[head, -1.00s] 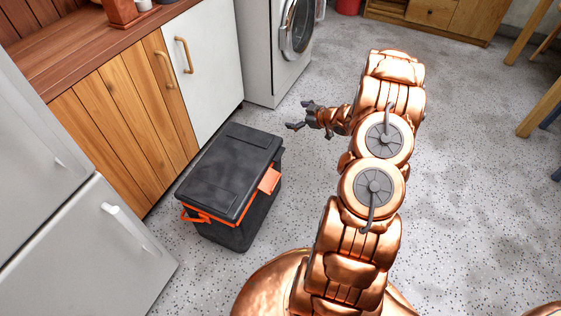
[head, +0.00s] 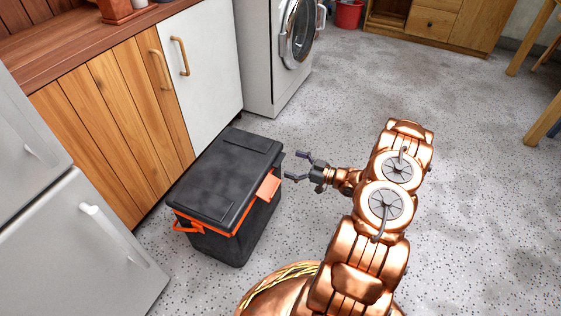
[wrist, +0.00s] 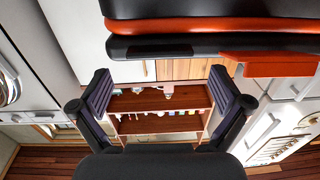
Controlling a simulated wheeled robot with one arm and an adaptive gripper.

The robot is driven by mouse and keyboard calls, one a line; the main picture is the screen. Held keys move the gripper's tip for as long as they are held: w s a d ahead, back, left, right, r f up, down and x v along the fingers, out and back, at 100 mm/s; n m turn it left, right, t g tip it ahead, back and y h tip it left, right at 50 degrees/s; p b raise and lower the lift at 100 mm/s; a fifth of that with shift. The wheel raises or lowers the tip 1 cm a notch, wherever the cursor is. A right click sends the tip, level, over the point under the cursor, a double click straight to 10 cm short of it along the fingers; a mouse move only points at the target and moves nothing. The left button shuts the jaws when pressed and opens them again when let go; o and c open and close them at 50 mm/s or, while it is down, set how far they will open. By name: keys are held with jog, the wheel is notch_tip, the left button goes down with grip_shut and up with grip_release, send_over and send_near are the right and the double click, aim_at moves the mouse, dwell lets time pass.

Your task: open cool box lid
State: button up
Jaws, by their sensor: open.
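The cool box (head: 238,214) stands on the floor with its dark lid (head: 222,172) shut. It has an orange latch (head: 268,187) on the side facing my gripper and an orange handle (head: 187,224) at its near end. My gripper (head: 291,165) is open and empty, just right of the box near the latch, and appears apart from it. In the wrist view the open fingers (wrist: 163,97) show below the box's dark and orange edge (wrist: 215,27), with the orange latch (wrist: 270,65) at upper right.
Wooden cabinets (head: 120,135) and a white cabinet door (head: 199,75) stand behind the box. A fridge (head: 75,250) is at left, a washing machine (head: 268,55) at the back. The floor right of my arm is clear.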

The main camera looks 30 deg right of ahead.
aim_at(277, 158)
jog(key=shift+b+x, duration=0.75)
jog(key=shift+x, duration=1.8)
jog(key=shift+c, duration=0.2)
jog(key=c, duration=1.5)
jog(key=shift+r, duration=0.15)
